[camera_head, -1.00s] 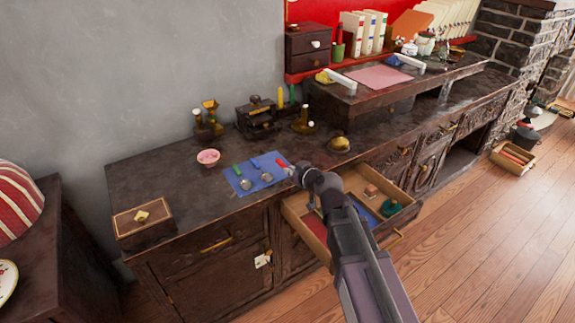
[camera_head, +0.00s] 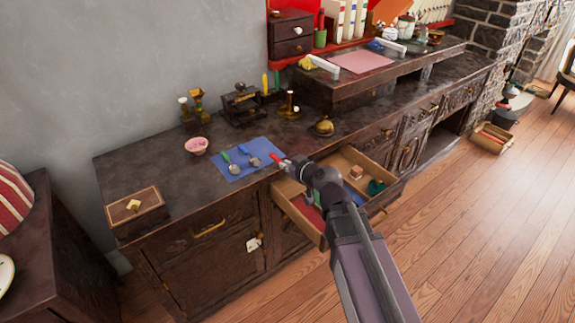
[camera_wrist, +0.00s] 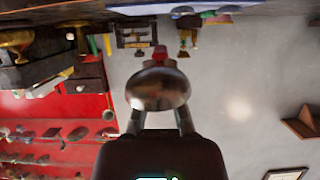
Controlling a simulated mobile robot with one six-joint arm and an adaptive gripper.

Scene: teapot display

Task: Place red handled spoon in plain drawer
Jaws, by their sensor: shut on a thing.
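My gripper (camera_head: 292,165) is shut on the red handled spoon (camera_head: 276,157), near the right edge of the blue cloth (camera_head: 262,146). In the wrist view my gripper (camera_wrist: 158,112) holds the spoon (camera_wrist: 158,88) with its metal bowl toward the camera and its red handle pointing away. The spoon appears lifted, though its height is hard to tell. An open drawer (camera_head: 309,229) lies below and right of the gripper, partly hidden by my arm. It shows red and blue areas inside; I cannot make out which part is plain.
Green-handled (camera_head: 226,156) and blue-handled (camera_head: 244,150) spoons lie on the cloth. The drawer holds a small orange block (camera_head: 356,172) and a green item (camera_head: 376,187).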

